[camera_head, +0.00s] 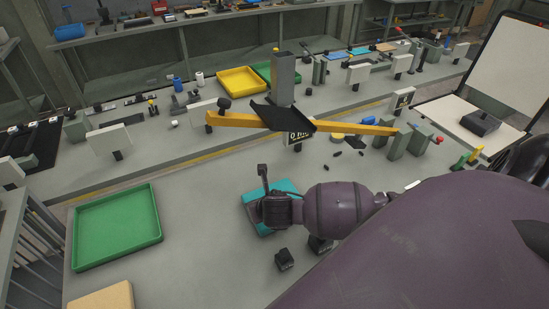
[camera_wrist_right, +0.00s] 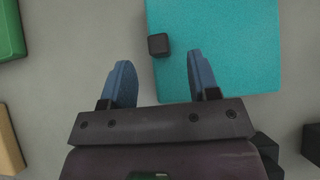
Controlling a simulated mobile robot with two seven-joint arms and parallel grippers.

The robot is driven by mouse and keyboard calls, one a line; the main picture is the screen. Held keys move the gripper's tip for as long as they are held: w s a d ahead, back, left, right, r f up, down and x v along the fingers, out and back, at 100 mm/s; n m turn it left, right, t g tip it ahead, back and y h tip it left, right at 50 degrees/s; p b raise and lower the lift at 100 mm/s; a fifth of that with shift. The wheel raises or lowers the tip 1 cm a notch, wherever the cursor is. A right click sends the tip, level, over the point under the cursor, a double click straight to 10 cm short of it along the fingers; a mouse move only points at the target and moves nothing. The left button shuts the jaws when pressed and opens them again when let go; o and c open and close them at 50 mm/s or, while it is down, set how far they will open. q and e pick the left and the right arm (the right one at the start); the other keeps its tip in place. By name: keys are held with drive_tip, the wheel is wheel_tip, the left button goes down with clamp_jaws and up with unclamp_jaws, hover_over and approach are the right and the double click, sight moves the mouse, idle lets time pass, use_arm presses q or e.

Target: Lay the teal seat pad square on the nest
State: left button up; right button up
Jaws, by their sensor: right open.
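The teal seat pad (camera_head: 286,186) lies on the grey workbench, partly hidden in the head view by my right gripper (camera_head: 266,205). In the right wrist view, the pad (camera_wrist_right: 235,50) fills the upper right. My right gripper (camera_wrist_right: 163,78) is open with nothing between its blue fingers. One finger overlaps the pad's lower-left edge in the picture; the other is left of the pad. A small black block (camera_wrist_right: 158,44) stands at the pad's left edge. I cannot clearly pick out the nest. My left gripper is not in view.
A green tray (camera_head: 118,228) is on the left, with a tan board (camera_head: 103,297) in front of it. Black blocks (camera_head: 284,259) stand close in front of the pad. A grey post with yellow arms (camera_head: 283,80) rises behind. Bare bench lies between tray and pad.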

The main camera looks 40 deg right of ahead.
drive_tip(key=shift+x, duration=2.8)
drive_tip(key=shift+a, duration=0.1)
clamp_jaws()
